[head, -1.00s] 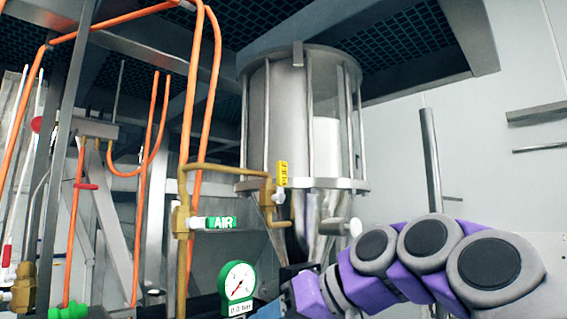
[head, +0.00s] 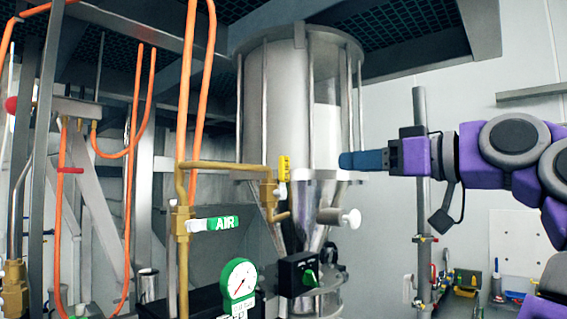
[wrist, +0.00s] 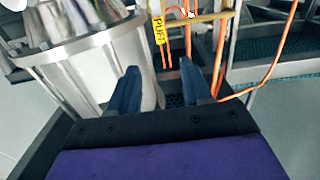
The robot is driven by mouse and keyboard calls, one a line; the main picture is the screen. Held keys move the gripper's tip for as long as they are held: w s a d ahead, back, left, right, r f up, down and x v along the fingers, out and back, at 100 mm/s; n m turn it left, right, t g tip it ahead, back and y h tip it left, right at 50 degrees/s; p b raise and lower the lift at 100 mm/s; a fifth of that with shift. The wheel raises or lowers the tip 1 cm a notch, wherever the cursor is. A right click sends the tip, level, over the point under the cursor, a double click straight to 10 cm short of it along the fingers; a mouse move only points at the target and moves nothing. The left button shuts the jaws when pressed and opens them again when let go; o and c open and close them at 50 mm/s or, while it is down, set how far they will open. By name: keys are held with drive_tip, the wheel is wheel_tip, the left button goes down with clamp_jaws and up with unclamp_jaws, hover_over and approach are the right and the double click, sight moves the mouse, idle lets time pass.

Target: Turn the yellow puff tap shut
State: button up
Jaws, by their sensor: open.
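The yellow puff tap (head: 284,168) has an upright handle on a brass valve at the end of a horizontal pipe, beside the steel sifter. In the wrist view its yellow PUFF label (wrist: 159,30) is beyond the fingers, slightly tilted. My gripper (head: 346,161) comes from the right, at about the tap's height and in front of the sifter's flange, to the right of the tap and apart from it. In the wrist view my gripper (wrist: 158,75) has its two blue fingers spread, with nothing between them.
The steel sifter (head: 270,100) stands behind. A green AIR tap (head: 213,224) and pressure gauge (head: 238,280) are lower left. A white knob (head: 350,218) juts out below my gripper. Orange hoses (head: 190,90) hang at left, and a metal post (head: 421,170) stands at right.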

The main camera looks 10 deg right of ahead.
sight(287, 167)
drive_tip(key=p+x, duration=0.2)
drive_tip(key=x, duration=1.5)
drive_tip(key=shift+w+a+f+p, duration=0.1)
drive_tip(key=shift+p, duration=0.3)
clamp_jaws()
